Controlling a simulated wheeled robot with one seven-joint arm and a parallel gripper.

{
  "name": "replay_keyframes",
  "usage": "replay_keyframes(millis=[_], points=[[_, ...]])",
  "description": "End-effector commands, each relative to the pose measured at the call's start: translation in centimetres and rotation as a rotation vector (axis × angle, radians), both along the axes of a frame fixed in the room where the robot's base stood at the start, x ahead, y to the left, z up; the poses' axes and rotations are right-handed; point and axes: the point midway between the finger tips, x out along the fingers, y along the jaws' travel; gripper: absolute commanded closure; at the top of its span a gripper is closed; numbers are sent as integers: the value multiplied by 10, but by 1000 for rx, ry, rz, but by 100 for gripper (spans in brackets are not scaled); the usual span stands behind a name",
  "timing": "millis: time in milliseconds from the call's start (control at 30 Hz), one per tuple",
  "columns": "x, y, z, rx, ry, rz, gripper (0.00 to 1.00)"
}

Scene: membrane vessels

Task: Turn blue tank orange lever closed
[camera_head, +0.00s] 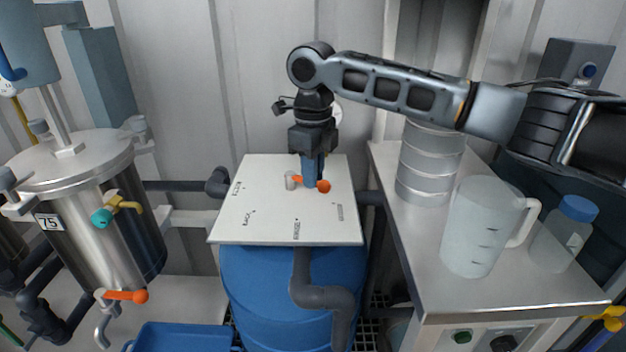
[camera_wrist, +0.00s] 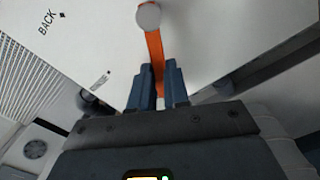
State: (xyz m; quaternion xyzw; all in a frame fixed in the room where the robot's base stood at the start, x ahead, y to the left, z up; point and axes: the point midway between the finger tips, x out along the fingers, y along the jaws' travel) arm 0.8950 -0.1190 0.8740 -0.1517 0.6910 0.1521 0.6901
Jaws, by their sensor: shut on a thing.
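The blue tank (camera_head: 275,290) stands in the middle of the head view under a white panel (camera_head: 258,215). The orange lever (camera_head: 324,186) lies above the panel, running left to right from a grey pivot (camera_head: 291,181) to its rounded orange end. In the wrist view the orange lever (camera_wrist: 155,52) runs from a round pale cap (camera_wrist: 148,16) down between my fingers. My gripper (camera_head: 310,182) points down at the lever. Its blue fingers (camera_wrist: 157,88) are shut on the lever, hiding part of it.
A steel vessel (camera_head: 95,225) marked 75 stands left, with another orange lever (camera_head: 125,296) low on it. A steel bench (camera_head: 440,290) at right holds a jug (camera_head: 475,235), a blue-capped bottle (camera_head: 565,235) and stacked metal cylinders (camera_head: 430,165). A blue tray (camera_head: 185,338) lies front left.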

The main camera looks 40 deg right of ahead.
Motion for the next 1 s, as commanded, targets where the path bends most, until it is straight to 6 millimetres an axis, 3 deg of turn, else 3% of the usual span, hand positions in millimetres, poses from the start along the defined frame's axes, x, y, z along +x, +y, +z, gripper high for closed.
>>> replay_keyframes(millis=[433,467,700,1000], points=[[1,0,2,-1,-4,8,100],[1,0,2,-1,-4,7,81],[1,0,1,-1,-3,6,58],[1,0,5,0,-2,6,58]])
